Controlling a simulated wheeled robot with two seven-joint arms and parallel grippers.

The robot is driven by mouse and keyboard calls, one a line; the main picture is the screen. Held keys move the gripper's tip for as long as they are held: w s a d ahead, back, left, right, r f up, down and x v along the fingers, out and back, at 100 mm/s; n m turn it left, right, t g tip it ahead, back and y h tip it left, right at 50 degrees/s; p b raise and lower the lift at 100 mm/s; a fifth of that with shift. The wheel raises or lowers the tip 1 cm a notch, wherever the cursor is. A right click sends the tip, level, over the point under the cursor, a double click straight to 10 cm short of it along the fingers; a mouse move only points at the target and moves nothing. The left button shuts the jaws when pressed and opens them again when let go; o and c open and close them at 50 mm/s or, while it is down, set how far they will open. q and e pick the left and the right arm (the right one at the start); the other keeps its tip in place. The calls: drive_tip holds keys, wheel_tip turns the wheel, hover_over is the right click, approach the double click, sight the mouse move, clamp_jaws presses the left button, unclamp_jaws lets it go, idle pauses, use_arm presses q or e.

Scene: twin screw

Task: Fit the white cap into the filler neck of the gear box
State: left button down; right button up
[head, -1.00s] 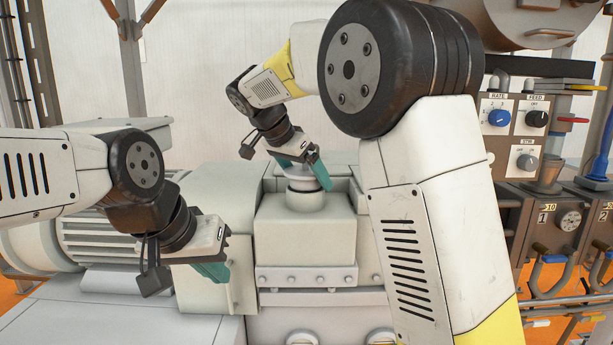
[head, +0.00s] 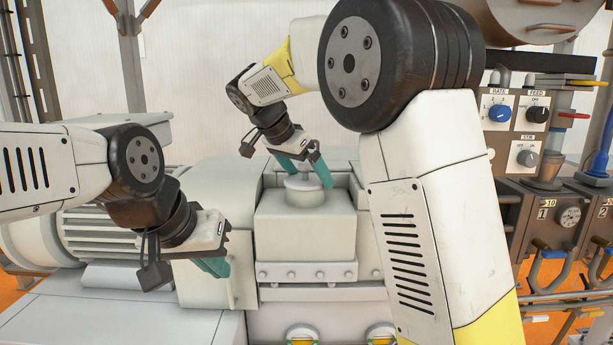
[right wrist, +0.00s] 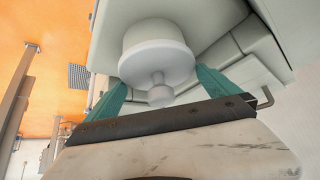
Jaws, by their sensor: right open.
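The white cap (head: 304,182) sits on the filler neck on top of the pale grey gear box (head: 305,225). It looks level, with its small knob upward. In the right wrist view the cap's round flange and knob (right wrist: 157,62) show between the fingers, and the neck opening is hidden under it. My right gripper (head: 307,174) is open, its teal fingers on either side of the cap with gaps at the knob. My left gripper (head: 213,268) hangs to the left of the gear box, apart from it; whether its fingers are parted is unclear.
A ribbed motor (head: 100,235) stands left of the gear box. A control panel with knobs (head: 515,125) and pipework stand at the right. Two round indicators (head: 302,335) with green and yellow show low on the front.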

drive_tip(key=v, duration=1.2)
drive_tip(key=shift+r, duration=0.3)
drive_tip(key=shift+a, duration=0.1)
